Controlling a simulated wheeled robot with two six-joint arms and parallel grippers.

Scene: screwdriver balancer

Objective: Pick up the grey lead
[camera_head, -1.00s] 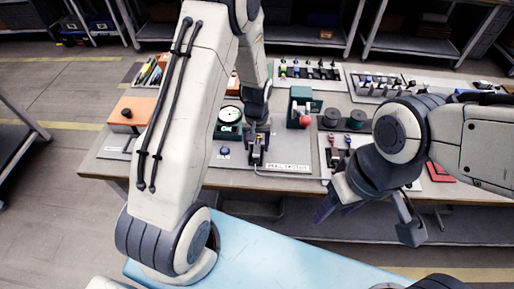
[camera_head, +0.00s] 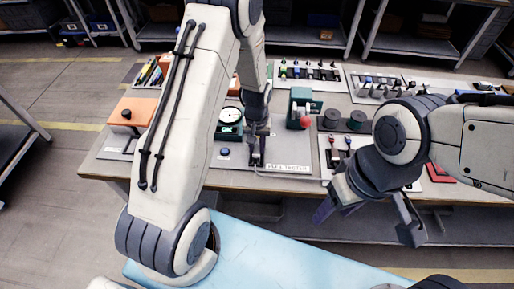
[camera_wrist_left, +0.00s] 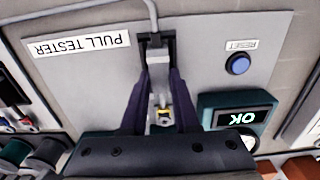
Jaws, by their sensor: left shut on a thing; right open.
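The grey lead (camera_wrist_left: 151,12) comes in from the top of the left wrist view and ends in a pale plug end (camera_wrist_left: 158,66) at a dark clamp on the pull tester plate (camera_wrist_left: 90,85). In the head view the lead (camera_head: 290,177) runs along the plate's front edge. My left gripper (camera_wrist_left: 159,88) is shut on the lead's plug end, with a dark finger on each side. A small yellow part shows between the fingers. In the head view my left gripper (camera_head: 257,150) is over the plate. My right gripper (camera_head: 365,215) is open and empty, in front of the table.
A green OK display (camera_wrist_left: 237,110) and a blue reset button (camera_wrist_left: 237,64) are beside the left gripper. A teal press with a red knob (camera_head: 305,122) and dark spools (camera_head: 344,119) stand to its right. An orange box (camera_head: 132,114) is at left.

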